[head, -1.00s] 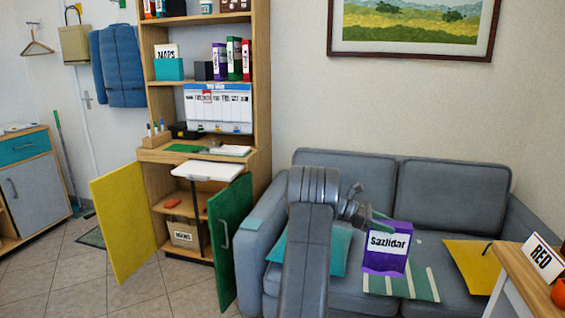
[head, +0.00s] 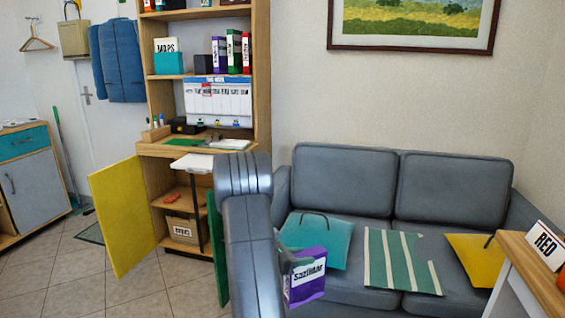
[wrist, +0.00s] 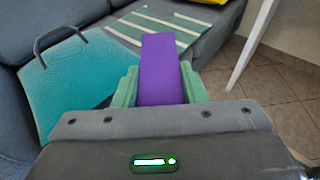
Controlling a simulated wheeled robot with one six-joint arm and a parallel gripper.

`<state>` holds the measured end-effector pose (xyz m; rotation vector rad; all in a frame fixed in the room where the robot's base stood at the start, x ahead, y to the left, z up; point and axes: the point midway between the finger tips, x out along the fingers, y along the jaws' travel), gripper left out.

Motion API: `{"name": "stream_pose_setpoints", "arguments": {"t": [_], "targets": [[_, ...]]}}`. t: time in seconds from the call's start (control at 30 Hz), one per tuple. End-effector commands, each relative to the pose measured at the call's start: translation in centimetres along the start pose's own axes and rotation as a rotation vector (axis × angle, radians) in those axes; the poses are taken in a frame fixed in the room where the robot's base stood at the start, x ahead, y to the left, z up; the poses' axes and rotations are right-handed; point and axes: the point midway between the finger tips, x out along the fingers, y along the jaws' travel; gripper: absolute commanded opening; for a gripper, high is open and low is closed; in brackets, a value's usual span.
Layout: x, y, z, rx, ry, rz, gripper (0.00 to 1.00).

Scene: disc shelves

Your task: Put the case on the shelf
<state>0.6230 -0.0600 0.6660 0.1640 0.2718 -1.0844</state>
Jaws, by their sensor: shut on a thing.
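The case (head: 304,285) is a purple box with a white label that reads "Sazlidar". My gripper (head: 286,258) is shut on it and holds it, tilted, in front of the sofa. In the wrist view the purple case (wrist: 160,65) sits between the green fingers of my gripper (wrist: 160,88). The wooden shelf unit (head: 262,90) stands left of the sofa. Its middle shelf holds a purple binder (head: 219,57), a green binder (head: 234,53) and a red binder (head: 246,54). My arm hides part of the unit's lower right side.
A yellow door (head: 123,215) and a green door (head: 217,245) stand open below the unit's desk. The grey sofa (head: 345,180) carries teal, striped and yellow bags. A wooden table (head: 535,270) with a RED sign is at the right.

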Motion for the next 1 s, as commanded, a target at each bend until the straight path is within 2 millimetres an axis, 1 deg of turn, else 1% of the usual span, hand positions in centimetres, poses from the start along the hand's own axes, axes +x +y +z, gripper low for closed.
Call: {"name": "stream_pose_setpoints", "arguments": {"t": [0.03,0.1,0.3,0.33,0.4,0.47,0.67,1.0], "targets": [[-1.3,-0.1,-1.4,-0.017,0.000,0.039,0.00],[-2.7,-0.3,-2.6,-0.030,-0.001,0.083,0.00],[-6.1,-1.2,-5.7,-0.061,-0.001,0.186,0.00],[-6.4,-1.2,-5.5,-0.061,-0.001,0.193,0.00],[-6.4,-1.1,-4.4,-0.056,-0.002,0.187,0.00],[-6.5,-1.1,-4.0,-0.056,-0.003,0.186,0.00],[-7.1,-1.1,-2.0,-0.057,-0.003,0.185,0.00],[-8.5,-1.0,2.7,-0.057,-0.004,0.183,0.00]]}}
